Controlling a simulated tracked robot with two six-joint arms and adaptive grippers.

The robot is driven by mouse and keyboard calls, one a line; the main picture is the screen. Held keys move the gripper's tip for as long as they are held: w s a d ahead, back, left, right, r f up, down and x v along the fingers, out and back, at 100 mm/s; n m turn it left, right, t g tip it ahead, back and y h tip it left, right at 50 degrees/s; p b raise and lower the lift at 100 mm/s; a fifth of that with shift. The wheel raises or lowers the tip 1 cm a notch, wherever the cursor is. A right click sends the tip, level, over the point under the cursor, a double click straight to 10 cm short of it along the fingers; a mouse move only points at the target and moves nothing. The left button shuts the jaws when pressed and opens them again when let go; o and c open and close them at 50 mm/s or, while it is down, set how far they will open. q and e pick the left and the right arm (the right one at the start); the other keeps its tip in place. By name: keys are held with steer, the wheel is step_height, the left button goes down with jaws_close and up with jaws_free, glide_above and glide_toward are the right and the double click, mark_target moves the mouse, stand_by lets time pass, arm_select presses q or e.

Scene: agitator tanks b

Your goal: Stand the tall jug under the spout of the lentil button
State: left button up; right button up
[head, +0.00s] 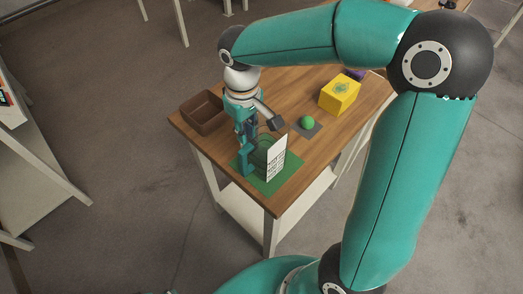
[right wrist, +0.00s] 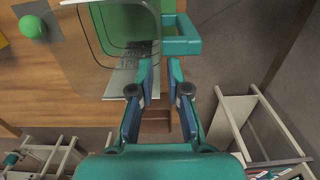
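The upright, see-through greenish thing (head: 261,152) on the green mat (head: 265,185) looks like the tall jug. A white printed panel (head: 277,158) stands against it and partly hides it. A teal loop handle (right wrist: 182,47) shows in the right wrist view, beside the see-through body. My right gripper (head: 246,150) points down beside the handle side. In the wrist view its fingers (right wrist: 160,72) are apart, with nothing seen between them, and the tips are close to the handle; contact cannot be told. I cannot make out a spout. My left gripper is out of view.
A green dome (head: 307,122) on a grey plate may be a button. A yellow box (head: 340,94) stands behind it. An open brown box (head: 203,112) is at the table's left. The wooden table (head: 300,150) is bare at the right front edge.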

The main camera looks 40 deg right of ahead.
mark_target(247, 149)
steer(key=shift+s+f+p, duration=0.1)
steer(key=shift+f+p, duration=0.45)
steer(key=shift+f, duration=2.85)
steer(key=shift+c, duration=0.2)
jaws_close()
